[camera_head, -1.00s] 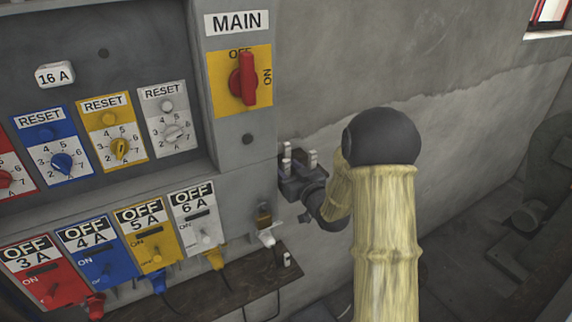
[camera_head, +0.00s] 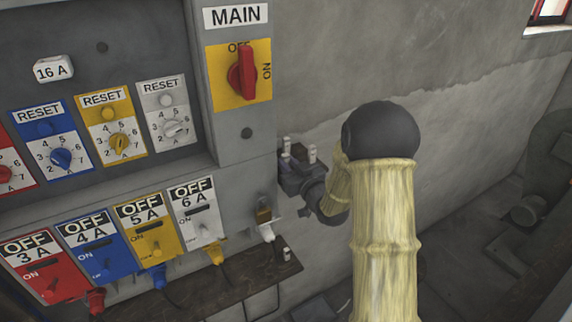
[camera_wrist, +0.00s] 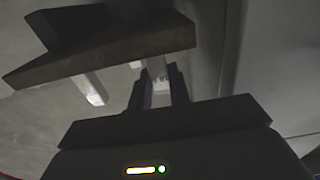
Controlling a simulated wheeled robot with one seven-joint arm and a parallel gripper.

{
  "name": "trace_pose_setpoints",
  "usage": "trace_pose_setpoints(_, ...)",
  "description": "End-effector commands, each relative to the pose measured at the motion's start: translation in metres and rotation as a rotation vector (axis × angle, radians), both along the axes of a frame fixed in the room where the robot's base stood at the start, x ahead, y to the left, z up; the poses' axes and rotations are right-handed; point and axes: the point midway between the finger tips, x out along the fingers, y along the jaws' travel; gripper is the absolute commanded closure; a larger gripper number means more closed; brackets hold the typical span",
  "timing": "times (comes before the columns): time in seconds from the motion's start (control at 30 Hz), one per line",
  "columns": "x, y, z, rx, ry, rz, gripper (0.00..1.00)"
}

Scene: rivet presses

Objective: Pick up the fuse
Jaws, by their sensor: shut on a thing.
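My gripper (camera_wrist: 160,90) is shut on a pale fuse (camera_wrist: 161,86), which stands between its two dark fingers in the wrist view. Markings on the fuse are too small to read. Another pale fuse (camera_wrist: 91,88) shows to the left, under a dark bracket (camera_wrist: 120,48). In the head view, white fuses (camera_head: 312,152) show at the dark wall bracket beside my wrist, right of the panel. My fingers are hard to make out there, and I cannot tell whether the held fuse touches the bracket.
A panel with a red MAIN switch (camera_head: 243,72) and coloured switch boxes (camera_head: 146,232) fills the left. Below is a dark shelf (camera_head: 235,288) with a small white item (camera_head: 287,254). Coloured plugs and cables hang there.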

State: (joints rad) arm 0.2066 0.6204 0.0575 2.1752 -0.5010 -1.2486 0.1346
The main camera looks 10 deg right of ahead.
Motion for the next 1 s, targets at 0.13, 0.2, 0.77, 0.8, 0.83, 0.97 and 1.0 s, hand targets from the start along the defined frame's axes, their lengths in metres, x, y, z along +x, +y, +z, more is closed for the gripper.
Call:
trace_pose_setpoints(0.13, 0.000, -0.001, 0.001, 0.000, -0.002, -0.001, 1.00)
trace_pose_setpoints(0.2, -0.001, -0.002, 0.003, -0.001, -0.003, -0.001, 1.00)
trace_pose_setpoints(0.77, -0.009, -0.017, 0.068, -0.002, -0.002, -0.005, 1.00)
trace_pose_setpoints(0.8, -0.014, -0.024, 0.068, -0.003, -0.002, -0.006, 1.00)
trace_pose_setpoints(0.83, -0.017, -0.029, 0.068, -0.003, -0.002, -0.006, 1.00)
trace_pose_setpoints(0.97, -0.034, -0.055, 0.067, -0.003, -0.002, -0.006, 1.00)
trace_pose_setpoints(1.0, -0.039, -0.064, 0.067, -0.003, -0.002, -0.007, 1.00)
